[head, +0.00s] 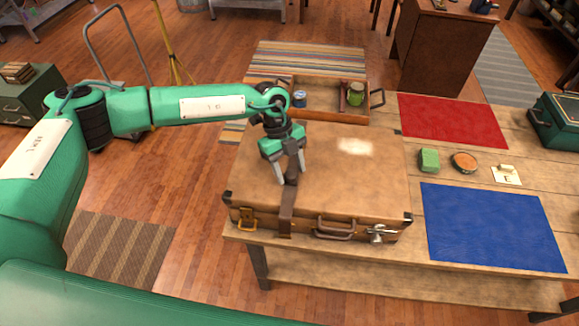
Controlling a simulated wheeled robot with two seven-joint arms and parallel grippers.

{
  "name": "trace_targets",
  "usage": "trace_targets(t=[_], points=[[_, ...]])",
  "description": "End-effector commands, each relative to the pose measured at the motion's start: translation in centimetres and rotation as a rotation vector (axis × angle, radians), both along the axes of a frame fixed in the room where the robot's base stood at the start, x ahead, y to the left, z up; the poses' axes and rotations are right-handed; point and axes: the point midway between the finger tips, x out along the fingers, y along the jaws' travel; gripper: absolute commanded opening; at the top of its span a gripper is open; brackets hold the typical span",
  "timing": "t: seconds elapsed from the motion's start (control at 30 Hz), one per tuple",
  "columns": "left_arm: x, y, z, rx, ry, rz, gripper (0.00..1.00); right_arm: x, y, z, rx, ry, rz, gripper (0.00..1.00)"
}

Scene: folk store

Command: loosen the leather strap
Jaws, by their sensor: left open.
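A brown leather suitcase (355,188) lies closed on the wooden table, its handle (336,230) facing the front edge. A dark leather strap (286,212) runs over the lid and down the front, left of the handle. A brass latch (247,219) is at the front left and a silvery latch (378,234) at the front right. My left gripper (288,180) is open above the lid, pointing down, with its two fingers on either side of the strap. I cannot tell whether the fingers touch it. My right gripper is not in view.
Behind the suitcase stands an open wooden tray (325,112) with a blue can and a green object. To the right lie a red mat (452,121), a blue mat (492,227), a green block (428,160), a round tin (464,162) and a card (506,175). A green toolbox (557,122) is at far right.

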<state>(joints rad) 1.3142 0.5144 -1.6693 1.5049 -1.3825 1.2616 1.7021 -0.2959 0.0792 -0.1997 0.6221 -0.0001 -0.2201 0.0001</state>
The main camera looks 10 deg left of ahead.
Motion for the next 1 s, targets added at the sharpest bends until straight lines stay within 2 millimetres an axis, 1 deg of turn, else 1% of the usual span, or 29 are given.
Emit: trace_targets(t=[0.13, 0.27, 0.37, 0.5, 0.7, 0.83, 1.0], points=[[0.3, 0.2, 0.4, 0.001, -0.002, 0.001, 0.52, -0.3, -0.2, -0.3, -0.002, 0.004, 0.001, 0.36], [0.8, 0.7, 2.0, 0.0, -0.003, 0.002, 0.52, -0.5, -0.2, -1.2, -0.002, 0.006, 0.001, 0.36], [1.4, 1.3, 3.9, 0.0, -0.005, 0.002, 0.52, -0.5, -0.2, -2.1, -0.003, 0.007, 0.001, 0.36], [2.3, 2.2, 7.0, -0.001, -0.005, 0.002, 0.52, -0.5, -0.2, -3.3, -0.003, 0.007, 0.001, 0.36], [3.2, 3.2, 10.7, 0.0, -0.004, 0.001, 0.52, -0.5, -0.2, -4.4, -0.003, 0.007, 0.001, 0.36], [3.6, 3.5, 12.1, 0.0, -0.001, 0.0, 0.52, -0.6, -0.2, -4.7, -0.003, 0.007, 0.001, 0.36], [3.7, 3.7, 12.8, 0.001, -0.001, 0.0, 0.52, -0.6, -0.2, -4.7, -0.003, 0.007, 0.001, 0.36]])
